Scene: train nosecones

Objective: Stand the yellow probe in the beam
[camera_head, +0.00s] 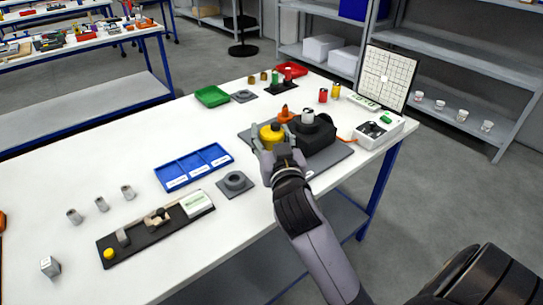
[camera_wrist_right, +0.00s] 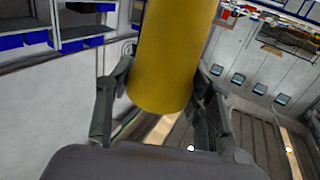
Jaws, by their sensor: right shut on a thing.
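The yellow probe (camera_head: 270,136) is a thick yellow cylinder. My right gripper (camera_head: 276,150) is shut on it over a dark grey mat (camera_head: 335,160). In the right wrist view the probe (camera_wrist_right: 172,55) fills the space between the two fingers (camera_wrist_right: 165,105). A black device (camera_head: 318,134) with a grey and black round part on top stands on the mat just right of the probe. I cannot make out a beam itself. Whether the probe touches the mat is hidden by the gripper. My left gripper does not show.
An orange cone-shaped piece (camera_head: 285,114) stands behind the probe. A white box (camera_head: 380,130) is to the right, with a gridded board (camera_head: 387,76) behind.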

